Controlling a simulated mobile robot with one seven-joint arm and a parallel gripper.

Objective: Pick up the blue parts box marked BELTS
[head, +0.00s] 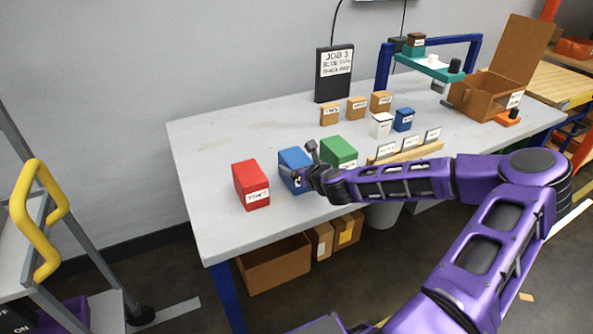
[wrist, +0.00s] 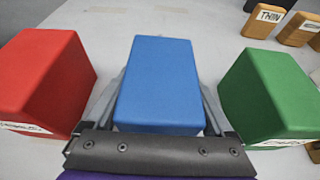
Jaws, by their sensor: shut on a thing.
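The blue box (head: 293,165) stands on the white table between the red and green boxes. Its label is mostly hidden by my gripper in the head view and does not show in the wrist view. In the wrist view the blue box (wrist: 158,78) fills the space between the two fingers. My gripper (head: 304,165) is shut on the blue box, with a finger along each side. I cannot tell whether the box is lifted off the table.
A red box (head: 251,184) stands close on the left and a green box (head: 339,152) close on the right. Small tan blocks (head: 356,107), a white block (head: 381,125) and a small blue block (head: 403,119) stand farther back. The table's (head: 205,148) left end is clear.

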